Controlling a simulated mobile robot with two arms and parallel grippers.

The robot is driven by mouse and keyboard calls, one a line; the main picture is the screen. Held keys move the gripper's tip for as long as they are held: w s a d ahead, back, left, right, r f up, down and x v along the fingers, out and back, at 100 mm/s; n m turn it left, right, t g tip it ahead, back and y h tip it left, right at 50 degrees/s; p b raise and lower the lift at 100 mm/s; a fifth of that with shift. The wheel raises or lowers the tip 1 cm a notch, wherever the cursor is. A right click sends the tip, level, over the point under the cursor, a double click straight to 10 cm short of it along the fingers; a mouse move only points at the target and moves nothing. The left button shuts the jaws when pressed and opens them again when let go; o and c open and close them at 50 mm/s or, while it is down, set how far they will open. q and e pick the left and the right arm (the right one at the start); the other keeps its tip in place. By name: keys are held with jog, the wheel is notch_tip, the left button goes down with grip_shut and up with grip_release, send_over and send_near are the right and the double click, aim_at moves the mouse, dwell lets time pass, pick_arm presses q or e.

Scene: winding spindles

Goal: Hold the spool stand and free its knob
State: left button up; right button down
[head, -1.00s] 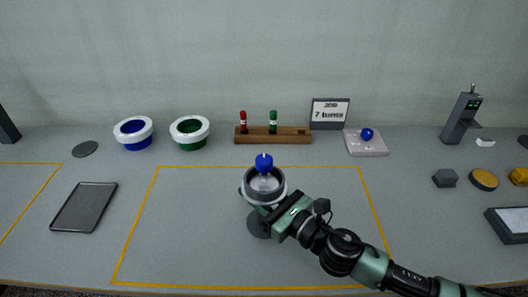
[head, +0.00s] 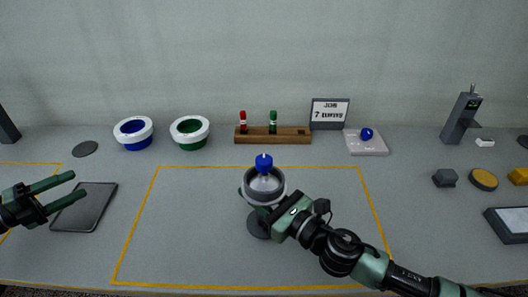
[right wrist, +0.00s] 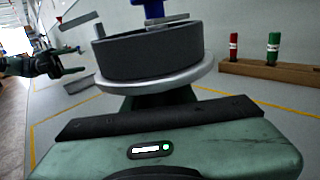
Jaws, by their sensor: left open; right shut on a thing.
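The spool stand (head: 265,189) stands upright inside the yellow-outlined area, with a dark round base and a grey cup-like top. Its blue knob (head: 264,163) sits on top at the centre. In the right wrist view the grey drum (right wrist: 150,55) and its pale flange fill the upper middle, and the knob is cut off by the top edge. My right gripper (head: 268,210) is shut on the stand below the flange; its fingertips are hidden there. My left gripper (head: 72,187) is open and empty at the far left, over the dark tray, well apart from the stand.
A blue-cored spool (head: 134,142) and a green-cored spool (head: 190,143) lie at the back left. A wooden rack (head: 290,139) holds a red and a green peg. A pale plate (head: 375,150) bears a blue ball. The dark tray (head: 97,190) lies left. The outlined area left of the stand is clear.

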pick_arm(q)
jog(key=w+d+r+m+g+h, duration=0.1)
jog(key=w+d+r+m+g, duration=0.15)
jog(key=d, duration=0.35)
jog(key=w+d+r+m+g+h, duration=0.2)
jog(key=d+r+m, duration=0.1)
jog(key=d+m, duration=0.15)
jog(key=w+d+r+m+g+h, duration=0.1)
jog(key=w+d+r+m+g, duration=0.15)
jog(key=d, duration=0.45)
notch_tip(320, 180, up, 16)
jog(key=m+g+y, duration=0.4)
jog(key=m+y, duration=1.4)
jog(key=m, duration=1)
send_over(264, 159)
notch_tip(264, 159, down, 12)
jog(key=shift+r, duration=0.25)
jog(key=shift+c, duration=0.3)
grip_shut()
